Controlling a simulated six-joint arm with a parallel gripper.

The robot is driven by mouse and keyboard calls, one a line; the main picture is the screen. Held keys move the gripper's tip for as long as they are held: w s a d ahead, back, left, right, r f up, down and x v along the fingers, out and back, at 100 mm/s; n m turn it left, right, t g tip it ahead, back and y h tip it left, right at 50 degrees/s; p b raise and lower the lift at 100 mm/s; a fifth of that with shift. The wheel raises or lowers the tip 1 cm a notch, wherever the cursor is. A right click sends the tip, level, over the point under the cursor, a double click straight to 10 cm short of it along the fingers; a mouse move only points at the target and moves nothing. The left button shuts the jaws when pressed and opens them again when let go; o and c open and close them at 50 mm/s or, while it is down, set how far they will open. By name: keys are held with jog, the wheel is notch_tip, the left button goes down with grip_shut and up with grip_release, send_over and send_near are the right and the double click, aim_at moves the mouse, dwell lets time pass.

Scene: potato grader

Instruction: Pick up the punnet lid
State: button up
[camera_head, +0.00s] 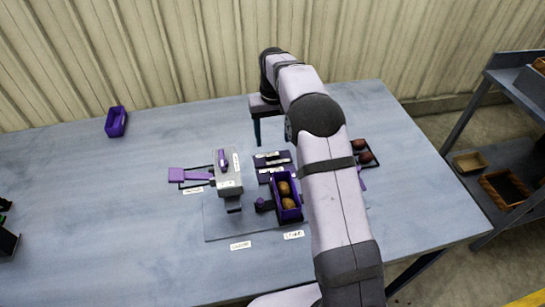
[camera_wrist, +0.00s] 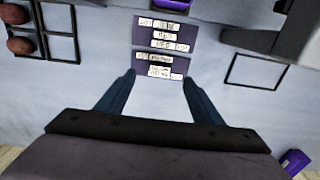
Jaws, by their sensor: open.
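No piece is clearly recognisable as the punnet lid. A flat purple piece with a narrow arm (camera_head: 187,174) shows left of the grey machine in the head view; I cannot tell if it is the lid. Two dark purple labelled panels (camera_wrist: 137,37) lie on the table ahead of my gripper (camera_wrist: 159,78) in the wrist view. My gripper is open and empty, its fingers apart above the table. In the head view it hangs near the table's back edge, partly hidden by my arm. A purple punnet (camera_head: 288,212) holding potatoes stands in front of the panels.
The grey machine (camera_head: 228,184) stands mid-table. An empty purple punnet (camera_head: 116,121) is at the back left. Reddish potatoes (camera_wrist: 19,45) sit in a black-framed tray. An empty black outline (camera_wrist: 229,83) lies at right in the wrist view. The table's left half is mostly clear.

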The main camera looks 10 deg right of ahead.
aim_at(273, 154)
jog(key=shift+w, duration=0.25)
jog(key=shift+s+f+p, duration=0.1)
jog(key=shift+f+p, duration=1.85)
jog(key=shift+f, duration=1.75)
jog(key=c, duration=0.9)
